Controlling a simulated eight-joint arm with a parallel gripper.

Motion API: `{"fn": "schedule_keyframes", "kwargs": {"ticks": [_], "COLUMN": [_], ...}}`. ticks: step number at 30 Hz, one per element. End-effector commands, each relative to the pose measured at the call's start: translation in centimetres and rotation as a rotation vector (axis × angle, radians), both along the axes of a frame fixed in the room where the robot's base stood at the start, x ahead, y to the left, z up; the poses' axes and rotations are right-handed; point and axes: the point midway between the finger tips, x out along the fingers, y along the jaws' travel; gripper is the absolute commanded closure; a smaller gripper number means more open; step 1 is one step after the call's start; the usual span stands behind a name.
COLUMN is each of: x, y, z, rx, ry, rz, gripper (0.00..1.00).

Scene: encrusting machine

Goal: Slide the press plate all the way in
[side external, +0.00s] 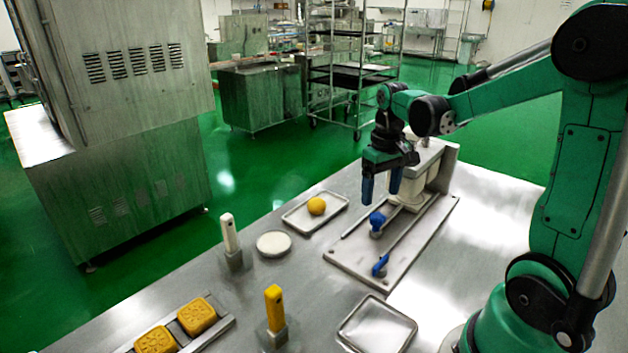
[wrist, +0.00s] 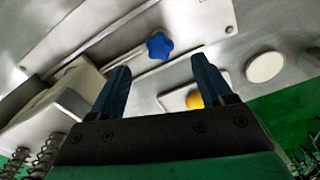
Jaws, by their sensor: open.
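The press fixture has a flat metal base (side external: 350,262) with rails and a pale block-shaped unit (side external: 428,165) at its far end. A blue star knob (side external: 377,221) sits near the front of that unit, between the rails; it also shows in the wrist view (wrist: 159,45). A blue lever (side external: 380,266) lies at the near rail. I cannot clearly make out the press plate's own outline or how far in it is. My gripper (side external: 381,188) is open and empty, fingers pointing down above the knob and apart from it. In the wrist view the knob appears beyond the fingertips (wrist: 160,68).
A tray (side external: 292,219) with a yellow ball (side external: 317,206) and a white disc (side external: 273,244) lie left of the fixture. An empty tray (side external: 352,337) is in front. White (side external: 229,232) and yellow (side external: 274,307) handled tools stand nearby. Patterned yellow cakes (side external: 197,316) are at lower left.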

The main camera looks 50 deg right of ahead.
Motion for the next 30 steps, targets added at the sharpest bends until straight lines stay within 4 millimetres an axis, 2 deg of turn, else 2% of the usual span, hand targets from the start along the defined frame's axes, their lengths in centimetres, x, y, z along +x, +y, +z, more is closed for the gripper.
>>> {"fn": "schedule_keyframes", "kwargs": {"ticks": [9,11,14,15,17,24,27,30], "x": [0.0,0.0,-0.1,-0.1,-0.3,-2.0,-2.7,-3.2], "y": [0.0,0.1,0.8,1.4,2.6,8.0,9.5,10.4], "z": [0.4,0.4,0.7,0.9,1.3,3.3,3.8,4.1], "rx": [0.000,-0.001,-0.016,-0.032,-0.060,-0.219,-0.274,-0.309], "ry": [0.000,0.000,0.005,0.010,0.024,0.147,0.217,0.279], "rz": [0.000,0.007,0.106,0.194,0.376,1.383,1.736,1.984], "gripper": [0.27,0.44,0.73,0.84,1.00,1.00,1.00,1.00]}}
